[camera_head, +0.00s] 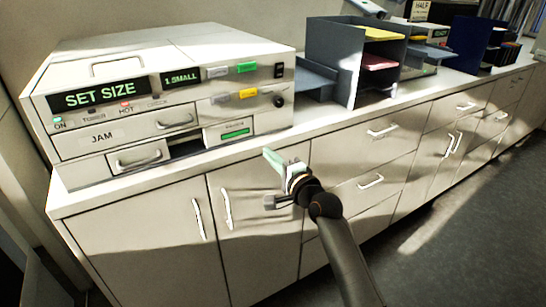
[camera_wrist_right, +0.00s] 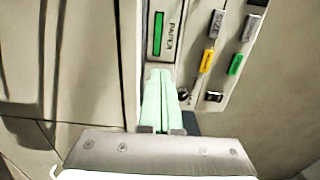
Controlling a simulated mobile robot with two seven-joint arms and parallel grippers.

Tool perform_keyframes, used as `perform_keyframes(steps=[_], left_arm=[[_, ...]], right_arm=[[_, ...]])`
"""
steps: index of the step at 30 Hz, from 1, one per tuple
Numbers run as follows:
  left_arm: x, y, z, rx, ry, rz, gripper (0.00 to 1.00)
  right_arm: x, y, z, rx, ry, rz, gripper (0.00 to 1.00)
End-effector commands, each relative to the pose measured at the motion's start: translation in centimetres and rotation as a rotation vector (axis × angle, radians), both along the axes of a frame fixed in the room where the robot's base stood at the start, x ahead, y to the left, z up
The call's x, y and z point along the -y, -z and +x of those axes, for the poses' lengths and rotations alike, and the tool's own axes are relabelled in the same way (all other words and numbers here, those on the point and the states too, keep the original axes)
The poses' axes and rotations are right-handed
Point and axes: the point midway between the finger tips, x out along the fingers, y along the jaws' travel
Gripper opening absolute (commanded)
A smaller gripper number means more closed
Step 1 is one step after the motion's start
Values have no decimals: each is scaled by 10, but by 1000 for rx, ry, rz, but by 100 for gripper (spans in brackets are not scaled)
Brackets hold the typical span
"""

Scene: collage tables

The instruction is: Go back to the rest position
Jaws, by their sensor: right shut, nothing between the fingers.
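My right gripper (camera_head: 275,160) is in front of the counter's front edge, below and right of the copier's lower drawers. Its pale green fingers are shut with nothing between them. In the right wrist view the closed fingers (camera_wrist_right: 158,100) point toward the green-lit paper panel (camera_wrist_right: 158,35) of the copier. My right arm comes up from the bottom of the head view. My left gripper is not in view.
A beige copier (camera_head: 160,90) with a "SET SIZE" display stands on the white counter (camera_head: 330,128). Grey organiser shelves (camera_head: 333,50) stand to its right. Cabinets with handles (camera_head: 260,240) line the front. The floor (camera_head: 470,220) at the right is clear.

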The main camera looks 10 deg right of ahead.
Motion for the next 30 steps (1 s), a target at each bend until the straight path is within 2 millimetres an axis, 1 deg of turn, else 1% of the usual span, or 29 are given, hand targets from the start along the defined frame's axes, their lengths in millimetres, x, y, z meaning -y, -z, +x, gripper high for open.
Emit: perform_keyframes(steps=[3,5,8,11,12,14,15,17,18,20,21,23,24,27,30], left_arm=[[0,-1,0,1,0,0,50],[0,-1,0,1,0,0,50],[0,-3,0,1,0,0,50],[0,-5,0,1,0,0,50],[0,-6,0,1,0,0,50],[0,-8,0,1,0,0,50],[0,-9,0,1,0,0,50],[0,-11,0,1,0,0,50],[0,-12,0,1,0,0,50],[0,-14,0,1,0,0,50],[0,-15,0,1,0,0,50],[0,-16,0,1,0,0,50],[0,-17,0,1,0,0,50],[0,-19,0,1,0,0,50],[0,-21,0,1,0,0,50]], right_arm=[[2,1,-7,0,1,-2,0],[4,6,-11,-4,3,-17,0],[7,33,-24,-26,10,-96,0],[13,81,-50,-61,11,-257,0],[15,103,-65,-78,7,-337,0],[19,136,-90,-101,-8,-469,0],[21,157,-108,-116,-22,-556,0],[25,186,-137,-137,-51,-685,0],[27,203,-157,-148,-76,-769,0],[29,228,-189,-165,-120,-895,0],[31,242,-211,-174,-154,-977,0],[33,262,-244,-184,-211,-1095,0],[34,272,-265,-188,-251,-1169,0],[37,292,-313,-189,-350,-1325,0],[38,303,-348,-180,-430,-1435,0]])
